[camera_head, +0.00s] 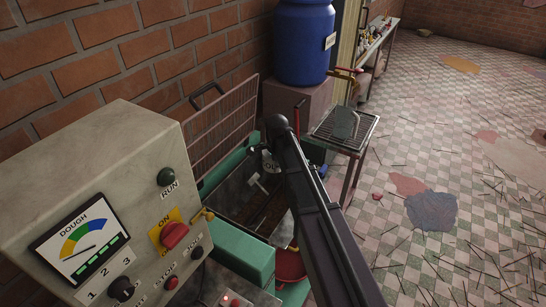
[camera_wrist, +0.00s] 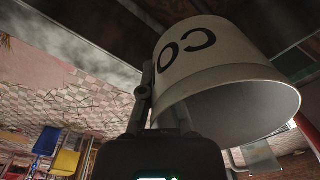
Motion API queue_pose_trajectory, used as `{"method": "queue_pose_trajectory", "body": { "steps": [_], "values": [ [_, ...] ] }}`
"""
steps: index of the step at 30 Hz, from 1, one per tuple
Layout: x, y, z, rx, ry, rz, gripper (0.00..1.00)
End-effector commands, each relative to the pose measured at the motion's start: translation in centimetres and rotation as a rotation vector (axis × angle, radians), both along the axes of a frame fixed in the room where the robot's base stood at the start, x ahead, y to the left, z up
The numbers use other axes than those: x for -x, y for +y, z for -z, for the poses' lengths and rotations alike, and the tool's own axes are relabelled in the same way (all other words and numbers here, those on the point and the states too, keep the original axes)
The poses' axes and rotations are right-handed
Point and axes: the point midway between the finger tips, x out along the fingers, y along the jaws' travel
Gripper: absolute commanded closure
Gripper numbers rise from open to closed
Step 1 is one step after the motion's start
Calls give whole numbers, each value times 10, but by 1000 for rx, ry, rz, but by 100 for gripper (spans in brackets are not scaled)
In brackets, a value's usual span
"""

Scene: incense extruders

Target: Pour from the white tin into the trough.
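The white tin shows large in the wrist view (camera_wrist: 225,85), with dark lettering upside down in that picture and its open mouth toward the lower right. My gripper (camera_wrist: 160,95) has its fingers at the tin's side and holds it. The trough (camera_head: 236,196) is a dark metal basin in a green machine, with a pale mixing bar inside. My arm hides its right side. I see nothing flowing from the tin, and its contents are hidden.
A grey control box (camera_head: 110,200) with a dough dial stands in front left. A raised wire guard (camera_head: 222,125) backs the trough. A blue barrel (camera_head: 303,42) on a block and a small metal table (camera_head: 343,132) stand behind. Tiled floor lies right, with scattered sticks.

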Motion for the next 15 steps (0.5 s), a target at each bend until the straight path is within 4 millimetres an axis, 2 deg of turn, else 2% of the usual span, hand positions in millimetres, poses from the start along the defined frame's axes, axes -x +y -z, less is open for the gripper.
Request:
{"method": "queue_pose_trajectory", "body": {
  "steps": [1, 15],
  "values": [
    [0, 0, -8, 0, 0, 0, 100],
    [0, 0, -37, 0, 0, 0, 100]
  ]
}}
